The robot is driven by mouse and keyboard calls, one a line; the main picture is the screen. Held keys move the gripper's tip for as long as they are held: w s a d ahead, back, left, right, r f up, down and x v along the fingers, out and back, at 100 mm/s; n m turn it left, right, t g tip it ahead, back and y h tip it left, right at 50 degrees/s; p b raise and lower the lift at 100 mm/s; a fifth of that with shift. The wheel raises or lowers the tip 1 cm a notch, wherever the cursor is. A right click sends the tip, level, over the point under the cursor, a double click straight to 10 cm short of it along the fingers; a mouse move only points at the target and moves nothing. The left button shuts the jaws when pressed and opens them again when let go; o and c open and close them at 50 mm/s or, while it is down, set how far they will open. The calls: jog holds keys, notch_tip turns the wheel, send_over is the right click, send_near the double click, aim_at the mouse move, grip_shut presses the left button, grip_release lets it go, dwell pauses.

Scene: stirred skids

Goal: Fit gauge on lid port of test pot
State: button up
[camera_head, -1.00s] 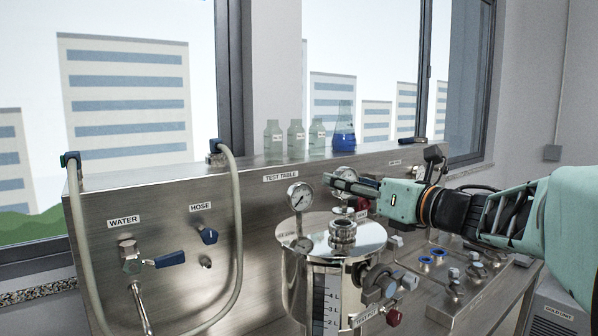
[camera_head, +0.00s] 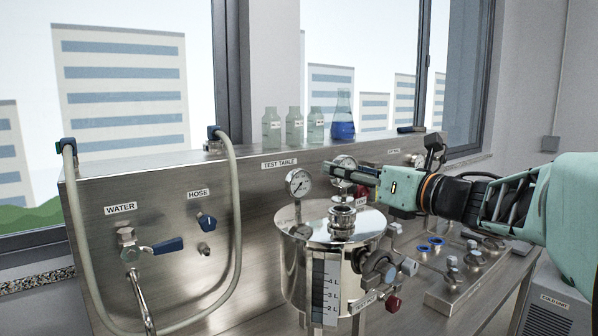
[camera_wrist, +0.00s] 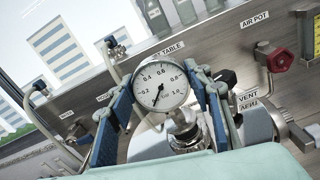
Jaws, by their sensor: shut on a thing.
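My gripper (camera_head: 345,173) reaches in from the right above the test pot (camera_head: 308,262). It is shut on a round white-faced gauge (camera_head: 344,162). In the wrist view the gauge (camera_wrist: 161,86) sits between the two blue fingers, dial facing the camera and slightly tilted. Its stem points down at the metal lid port (camera_head: 342,219) on the shiny lid (camera_head: 370,224). In the wrist view the port fitting (camera_wrist: 187,136) is directly below the gauge. I cannot tell whether stem and port touch, as the fingers partly hide the join.
Another gauge (camera_head: 299,182) stands at left behind the lid. A clamp-like valve (camera_head: 376,268) juts from the pot's right side. A valve block (camera_head: 458,288) lies right. Glass bottles (camera_head: 294,127) and a blue flask (camera_head: 343,122) stand on the ledge. A hose (camera_head: 236,230) loops at left.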

jog(key=shift+f+b, duration=0.9)
jog(key=shift+b, duration=0.3)
dwell(1.0)
jog(key=o, duration=1.6)
jog(key=shift+o, duration=0.2)
jog(key=shift+s+r+p, duration=0.1)
jog(key=shift+r+p, duration=2.05)
jog(key=shift+r, duration=2.05)
jog(key=shift+f, duration=0.1)
